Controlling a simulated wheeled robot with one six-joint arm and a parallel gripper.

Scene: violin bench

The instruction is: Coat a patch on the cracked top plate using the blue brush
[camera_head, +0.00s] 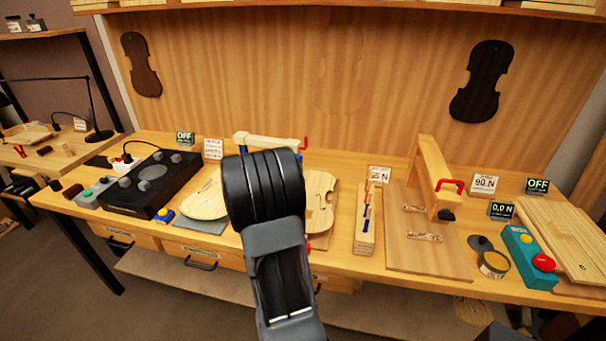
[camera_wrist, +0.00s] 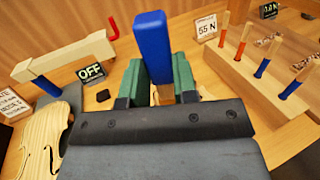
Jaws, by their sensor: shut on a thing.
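My gripper (camera_wrist: 160,84) shows in the wrist view, its green fingers shut on a blue-ended stick with a pale wooden part, which looks like the blue brush (camera_wrist: 152,42). Its far tip is hidden. In the head view my arm hides the gripper. A pale violin plate (camera_head: 318,187) lies on the bench just right of my arm, partly covered by it. Another pale plate (camera_head: 204,202) lies to the left. Part of a plate (camera_wrist: 42,146) shows at lower left in the wrist view. I cannot make out a crack on any plate.
A wooden rack (camera_head: 366,234) with red- and blue-ended sticks stands right of my arm. A wooden clamp with a red handle (camera_head: 268,142) stands behind it. A board (camera_head: 428,250) with a taller wooden frame (camera_head: 436,170) is further right. A black box (camera_head: 150,186) sits left.

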